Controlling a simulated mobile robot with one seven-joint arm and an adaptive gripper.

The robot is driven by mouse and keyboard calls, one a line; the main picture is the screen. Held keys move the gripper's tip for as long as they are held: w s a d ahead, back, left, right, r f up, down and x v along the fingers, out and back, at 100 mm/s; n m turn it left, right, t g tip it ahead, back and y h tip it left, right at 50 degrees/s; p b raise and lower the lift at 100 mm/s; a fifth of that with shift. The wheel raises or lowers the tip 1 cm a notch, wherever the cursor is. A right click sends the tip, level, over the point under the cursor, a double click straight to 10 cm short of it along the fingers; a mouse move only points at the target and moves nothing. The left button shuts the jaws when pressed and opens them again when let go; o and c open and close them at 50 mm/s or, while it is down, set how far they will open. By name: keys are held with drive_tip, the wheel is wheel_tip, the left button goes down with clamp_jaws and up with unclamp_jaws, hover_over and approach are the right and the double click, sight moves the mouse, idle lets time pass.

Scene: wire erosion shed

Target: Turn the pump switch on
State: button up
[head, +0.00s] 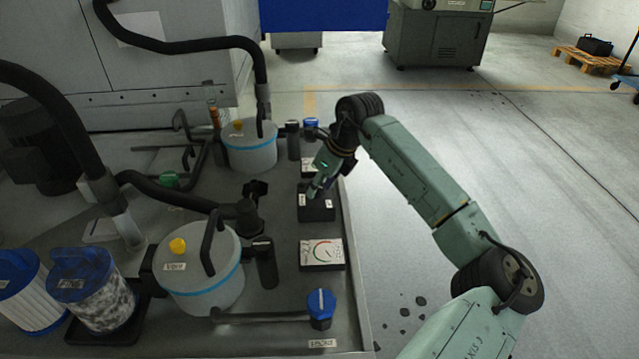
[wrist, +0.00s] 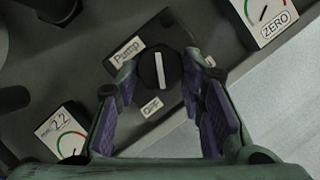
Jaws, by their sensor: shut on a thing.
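The pump switch is a black round knob with a white bar (wrist: 160,71) on a dark box, seen in the wrist view. A "Pump" label (wrist: 127,52) is beside the knob and an "OFF" label (wrist: 151,107) is just below it. The white bar stands nearly upright in the picture, its lower end towards the OFF label. My gripper (wrist: 161,75) has its purple-padded fingers on both sides of the knob, shut on it. In the head view my gripper (head: 314,190) reaches down to the dark switch box (head: 318,209) and hides the knob.
Another gauge (wrist: 62,133) is on the other side. Blue-handled valves (head: 320,303), lidded canisters (head: 201,262) and hoses crowd the bench. Open floor lies right.

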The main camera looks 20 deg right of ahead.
drive_tip(key=n, duration=0.1)
drive_tip(key=n+g+b, duration=0.1)
drive_tip(key=n, duration=0.1)
drive_tip(key=shift+w+d+y, duration=0.15)
drive_tip(key=shift+y, duration=0.15)
drive_tip(key=n+g, duration=0.1)
drive_tip(key=n, duration=0.1)
drive_tip(key=shift+w+n+y+b, duration=0.15)
drive_tip(key=shift+n+y+b, duration=0.15)
drive_tip(key=shift+n, duration=0.1)
drive_tip(key=n+g, duration=0.1)
drive_tip(key=n, duration=0.2)
drive_tip(key=shift+w+r+p, duration=0.1)
drive_tip(key=shift+w+p, duration=0.05)
drive_tip(key=shift+p, duration=0.15)
drive_tip(key=shift+w+n+g+p, duration=0.1)
drive_tip(key=shift+n+g+p, duration=0.4)
drive_tip(key=shift+n, duration=0.9)
drive_tip(key=shift+d+n, duration=0.1)
drive_tip(key=shift+n, duration=0.2)
drive_tip(key=o, duration=1.1)
drive_tip(key=shift+o, duration=0.2)
drive_tip(key=v, duration=1.2)
drive_tip(key=shift+w, duration=0.25)
